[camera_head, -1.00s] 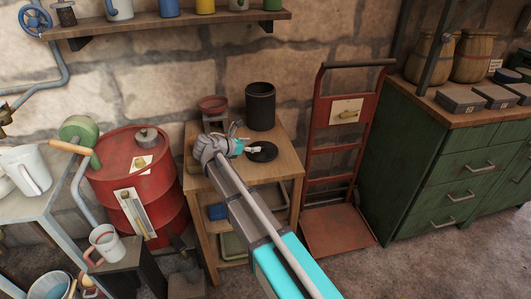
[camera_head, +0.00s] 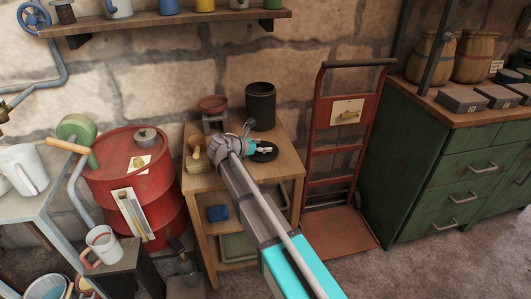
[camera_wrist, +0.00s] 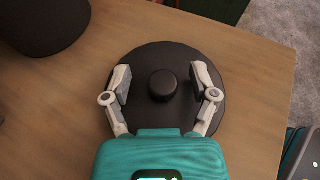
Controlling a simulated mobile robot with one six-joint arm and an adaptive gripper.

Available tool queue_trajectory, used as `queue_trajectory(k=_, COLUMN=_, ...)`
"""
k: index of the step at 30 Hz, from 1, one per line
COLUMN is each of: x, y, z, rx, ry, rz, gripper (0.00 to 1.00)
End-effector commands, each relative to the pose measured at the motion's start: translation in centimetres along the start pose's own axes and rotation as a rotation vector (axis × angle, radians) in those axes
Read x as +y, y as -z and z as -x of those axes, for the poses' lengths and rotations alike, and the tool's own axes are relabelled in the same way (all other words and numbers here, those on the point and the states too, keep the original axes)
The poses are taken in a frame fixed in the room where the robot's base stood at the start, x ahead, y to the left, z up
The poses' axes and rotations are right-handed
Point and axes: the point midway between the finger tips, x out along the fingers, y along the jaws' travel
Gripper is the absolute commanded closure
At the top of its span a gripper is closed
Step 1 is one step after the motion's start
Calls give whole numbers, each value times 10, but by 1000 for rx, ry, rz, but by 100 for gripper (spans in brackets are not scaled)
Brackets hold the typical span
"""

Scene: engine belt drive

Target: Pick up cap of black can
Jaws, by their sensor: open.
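The black can (camera_head: 261,106) stands upright and open-topped at the back of the small wooden table. Its black cap (camera_head: 268,155) lies flat on the table in front of the can, partly hidden by my gripper in the head view. In the wrist view the round cap (camera_wrist: 163,112) shows a raised knob (camera_wrist: 163,85) at its centre. My gripper (camera_wrist: 163,83) is open, its two fingers over the cap, one on each side of the knob with gaps to it. The can's dark base (camera_wrist: 40,22) shows at the upper left there.
The wooden table (camera_head: 285,170) also carries a red-topped scale-like item (camera_head: 212,106) and a brush (camera_head: 197,155) at left. A red drum (camera_head: 130,185) stands left, a red hand truck (camera_head: 340,145) right. Bare tabletop surrounds the cap.

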Motion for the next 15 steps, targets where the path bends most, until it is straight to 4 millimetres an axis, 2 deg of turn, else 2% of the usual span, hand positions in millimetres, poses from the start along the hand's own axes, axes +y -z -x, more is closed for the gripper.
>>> queue_trajectory(k=11, x=0, y=0, z=0, rx=0, ry=0, rz=0, gripper=24)
queue_trajectory(k=15, x=0, y=0, z=0, rx=0, ry=0, rz=0, gripper=47)
